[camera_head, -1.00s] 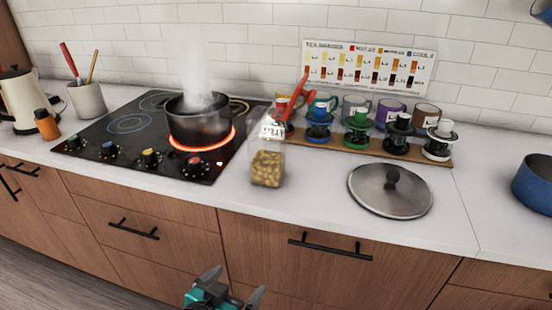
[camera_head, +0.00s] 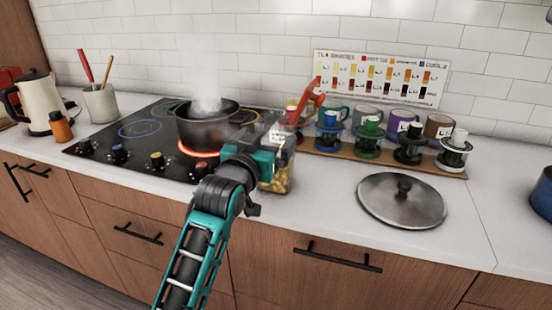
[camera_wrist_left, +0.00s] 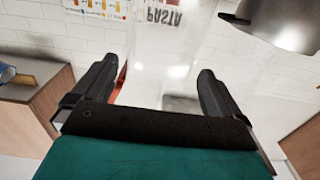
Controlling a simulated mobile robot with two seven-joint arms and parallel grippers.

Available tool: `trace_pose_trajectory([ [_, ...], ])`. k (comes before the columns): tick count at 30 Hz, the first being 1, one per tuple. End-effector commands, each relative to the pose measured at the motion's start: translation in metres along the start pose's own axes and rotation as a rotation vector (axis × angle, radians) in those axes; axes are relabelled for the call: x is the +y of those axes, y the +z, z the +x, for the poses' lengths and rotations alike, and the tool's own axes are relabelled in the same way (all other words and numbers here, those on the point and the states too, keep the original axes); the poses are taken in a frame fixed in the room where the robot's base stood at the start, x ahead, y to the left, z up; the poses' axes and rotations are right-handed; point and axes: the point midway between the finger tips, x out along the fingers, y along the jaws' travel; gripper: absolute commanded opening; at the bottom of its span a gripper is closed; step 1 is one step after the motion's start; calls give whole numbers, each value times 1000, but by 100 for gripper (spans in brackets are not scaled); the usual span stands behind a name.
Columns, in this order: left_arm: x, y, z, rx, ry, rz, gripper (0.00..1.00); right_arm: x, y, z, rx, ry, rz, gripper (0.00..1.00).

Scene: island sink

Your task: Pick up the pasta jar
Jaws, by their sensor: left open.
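The pasta jar (camera_head: 277,181) is a clear container with yellow pasta in its lower part, upright on the white counter right of the stove. My left gripper (camera_head: 266,140) is at its upper part and covers some of it in the head view. In the left wrist view the clear jar with the word PASTA (camera_wrist_left: 164,42) shows between and beyond the two spread fingers of the left gripper (camera_wrist_left: 156,76). The left gripper is open; whether a finger touches the jar I cannot tell. My right gripper is in neither view.
A steaming dark pot (camera_head: 205,126) stands on a glowing burner of the stove (camera_head: 125,133), close left of the jar. A rack (camera_head: 385,157) with cups and mugs is behind right. A metal lid (camera_head: 402,202) lies to the right, with bare counter between it and the jar.

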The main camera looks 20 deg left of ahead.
Motion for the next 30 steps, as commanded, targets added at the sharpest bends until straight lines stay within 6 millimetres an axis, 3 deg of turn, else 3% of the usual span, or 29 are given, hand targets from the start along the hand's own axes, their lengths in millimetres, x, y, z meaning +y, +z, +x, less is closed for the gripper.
trace_pose_trajectory([
  [8,0,-2,18,1,0,-1,100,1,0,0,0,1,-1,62],
  [18,2,-6,59,0,0,-1,100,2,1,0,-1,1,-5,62],
  [28,2,-5,63,0,0,-1,100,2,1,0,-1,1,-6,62],
  [30,2,-5,63,0,0,-1,93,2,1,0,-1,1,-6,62],
])
